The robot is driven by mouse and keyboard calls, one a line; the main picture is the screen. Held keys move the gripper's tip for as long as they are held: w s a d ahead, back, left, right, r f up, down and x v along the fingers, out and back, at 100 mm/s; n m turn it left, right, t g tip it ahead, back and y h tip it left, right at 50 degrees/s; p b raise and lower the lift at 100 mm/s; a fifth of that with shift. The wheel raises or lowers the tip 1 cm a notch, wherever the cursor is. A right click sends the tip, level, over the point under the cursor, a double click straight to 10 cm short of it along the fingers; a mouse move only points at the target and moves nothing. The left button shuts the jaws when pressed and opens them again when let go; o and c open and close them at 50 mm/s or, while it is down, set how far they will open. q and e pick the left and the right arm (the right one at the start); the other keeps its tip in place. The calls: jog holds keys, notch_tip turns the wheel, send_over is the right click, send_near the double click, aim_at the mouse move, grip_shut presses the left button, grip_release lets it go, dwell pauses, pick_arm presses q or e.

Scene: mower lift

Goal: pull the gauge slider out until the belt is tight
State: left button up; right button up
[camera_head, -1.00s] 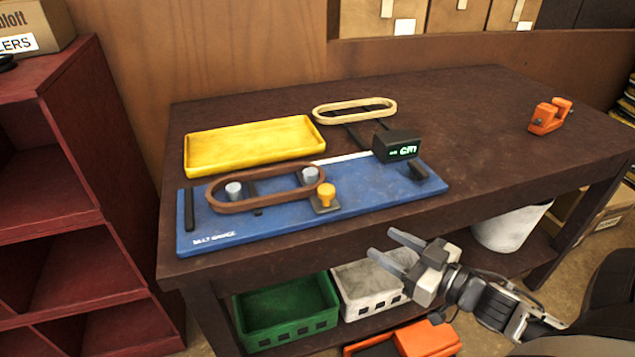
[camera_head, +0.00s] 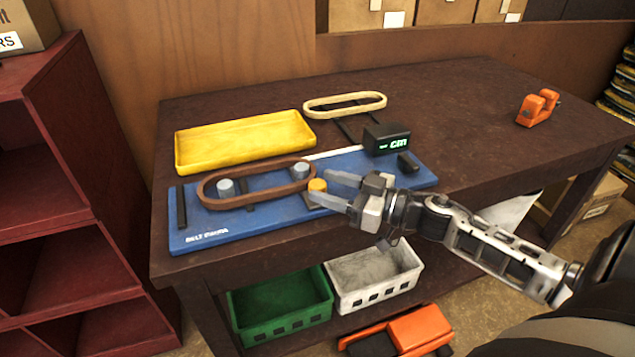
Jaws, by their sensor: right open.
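The blue belt gauge board (camera_head: 270,220) lies on the dark workbench. A brown belt (camera_head: 240,200) loops around two grey pegs, the left peg (camera_head: 225,187) and the right peg (camera_head: 300,170). The gauge slider's yellow knob (camera_head: 317,186) stands just right of the belt's right end. My right gripper (camera_head: 325,186) is open, its fingers pointing left on either side of the knob or very close to it; contact cannot be told. A display (camera_head: 387,139) on the board shows "-- cm". My left gripper is not in view.
A yellow tray (camera_head: 245,143) and a pale belt (camera_head: 345,104) lie behind the board. An orange tool (camera_head: 538,107) sits at the bench's right. Green (camera_head: 280,308) and white (camera_head: 374,276) crates stand below.

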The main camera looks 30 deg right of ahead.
jog(key=shift+x, duration=1.1)
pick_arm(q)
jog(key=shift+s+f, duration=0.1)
pick_arm(e)
jog(key=shift+w+a, duration=0.2)
jog(key=shift+w, duration=0.1)
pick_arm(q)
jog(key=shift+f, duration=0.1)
pick_arm(e)
grip_shut()
jog(key=d, duration=0.1)
jog(key=d+p, duration=0.1)
jog(key=d, duration=0.1)
jog(key=shift+s+d, duration=0.2)
jog(key=shift+s, duration=0.2)
grip_release()
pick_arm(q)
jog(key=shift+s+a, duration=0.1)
